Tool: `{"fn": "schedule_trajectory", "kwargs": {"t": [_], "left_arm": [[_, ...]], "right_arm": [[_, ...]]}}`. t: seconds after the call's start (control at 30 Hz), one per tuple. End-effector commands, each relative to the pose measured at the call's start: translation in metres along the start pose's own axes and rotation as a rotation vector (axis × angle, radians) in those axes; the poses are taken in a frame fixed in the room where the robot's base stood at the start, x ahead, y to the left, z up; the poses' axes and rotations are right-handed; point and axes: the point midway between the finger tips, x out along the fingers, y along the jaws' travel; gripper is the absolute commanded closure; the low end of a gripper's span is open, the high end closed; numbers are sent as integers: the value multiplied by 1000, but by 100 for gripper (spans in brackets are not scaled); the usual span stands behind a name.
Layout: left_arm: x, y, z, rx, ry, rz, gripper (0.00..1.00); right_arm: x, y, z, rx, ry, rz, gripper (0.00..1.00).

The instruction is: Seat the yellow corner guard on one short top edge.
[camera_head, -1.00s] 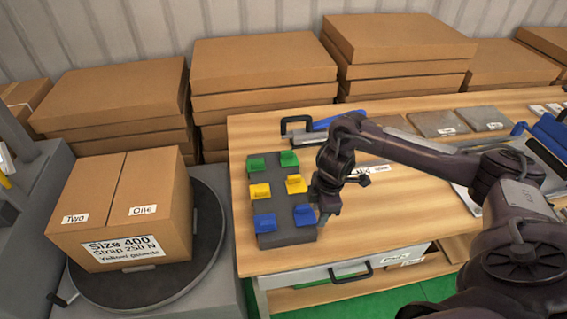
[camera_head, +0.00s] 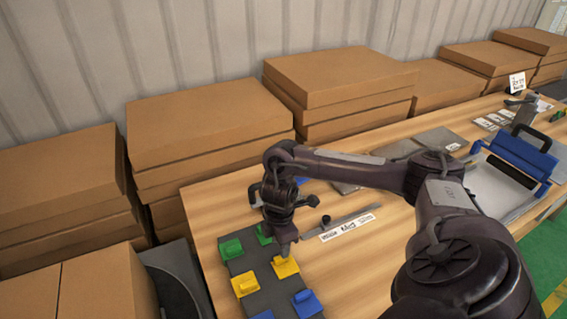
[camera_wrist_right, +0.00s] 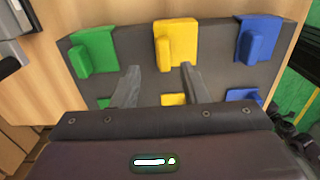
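Two yellow corner guards sit in the middle row of a dark grey holder (camera_head: 262,276). One yellow guard (camera_head: 286,267) is on the right, the other (camera_head: 245,285) on the left. My right gripper (camera_head: 284,252) points down just above the right yellow guard. In the right wrist view its two fingers (camera_wrist_right: 159,70) are apart, with nothing between the tips. A yellow guard (camera_wrist_right: 176,42) lies just beyond them there, and another (camera_wrist_right: 174,99) shows lower, partly hidden. The carton (camera_head: 105,285) is cut off at the lower left. My left gripper is not in view.
Green guards (camera_head: 231,249) and blue guards (camera_head: 306,303) flank the yellow ones in the holder. A labelled metal strip (camera_head: 346,222) lies right of it on the wooden table (camera_head: 206,208). Stacked flat boxes (camera_head: 205,118) stand behind.

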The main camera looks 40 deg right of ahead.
Motion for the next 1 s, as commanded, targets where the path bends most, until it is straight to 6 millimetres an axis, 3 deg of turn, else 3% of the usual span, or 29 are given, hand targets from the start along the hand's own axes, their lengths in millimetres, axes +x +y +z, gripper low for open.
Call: {"fn": "schedule_trajectory", "kwargs": {"t": [0.13,0.2,0.4,0.67,0.93,1.0], "left_arm": [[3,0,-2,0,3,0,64],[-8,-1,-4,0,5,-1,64],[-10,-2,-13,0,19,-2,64],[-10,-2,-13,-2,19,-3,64],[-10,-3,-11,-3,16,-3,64],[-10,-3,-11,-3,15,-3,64]], "right_arm": [[18,-5,3,1,-1,-4,60],[24,-8,5,3,-2,-4,60],[48,-6,4,2,-1,0,60],[51,-6,4,1,-1,1,61],[50,-6,4,1,-1,1,97],[50,-6,4,1,0,2,100]]}}
